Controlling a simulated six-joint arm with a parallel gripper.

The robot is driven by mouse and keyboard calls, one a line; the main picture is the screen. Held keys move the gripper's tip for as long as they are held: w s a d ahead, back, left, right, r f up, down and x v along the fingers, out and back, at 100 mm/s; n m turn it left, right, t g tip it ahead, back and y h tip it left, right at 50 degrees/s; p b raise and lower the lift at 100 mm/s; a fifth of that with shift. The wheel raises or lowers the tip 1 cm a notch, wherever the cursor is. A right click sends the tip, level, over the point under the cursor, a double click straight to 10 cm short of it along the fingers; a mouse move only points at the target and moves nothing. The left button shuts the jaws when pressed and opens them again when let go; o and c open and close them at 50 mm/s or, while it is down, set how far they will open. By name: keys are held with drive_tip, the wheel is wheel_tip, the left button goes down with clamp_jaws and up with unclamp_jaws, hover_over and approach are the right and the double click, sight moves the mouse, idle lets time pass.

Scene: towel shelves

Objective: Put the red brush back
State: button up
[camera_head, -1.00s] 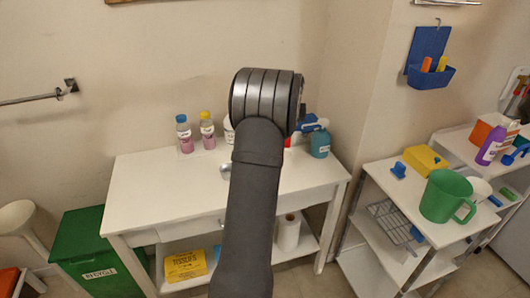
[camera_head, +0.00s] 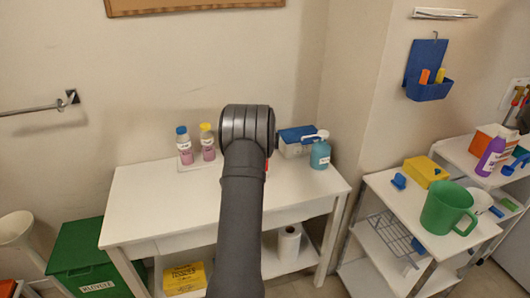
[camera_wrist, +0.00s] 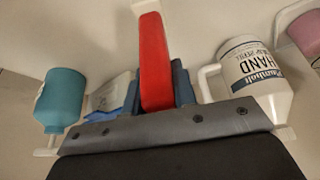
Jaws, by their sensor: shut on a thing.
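The red brush (camera_wrist: 155,62) shows in the wrist view as a long red bar with a pale far end. My gripper (camera_wrist: 160,88) is shut on it, with a dark blue-grey finger on either side. In the head view my arm hides the gripper and most of the brush. Only a small red patch shows beside the arm, over the white table (camera_head: 150,205).
A teal pump bottle (camera_head: 320,154) and a blue-lidded box (camera_head: 298,142) stand right of my arm. Two small bottles (camera_head: 185,147) stand left. A white hand-cleaner bottle (camera_wrist: 255,80) is close to the gripper. The table's front left is clear.

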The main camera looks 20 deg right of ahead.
drive_tip(key=o, duration=1)
drive_tip(key=shift+f, duration=0.1)
drive_tip(key=v, duration=1.2)
drive_tip(key=x, duration=1.2)
drive_tip(key=shift+f, duration=0.15)
wheel_tip(320, 180, up, 3)
drive_tip(key=shift+r, duration=0.8)
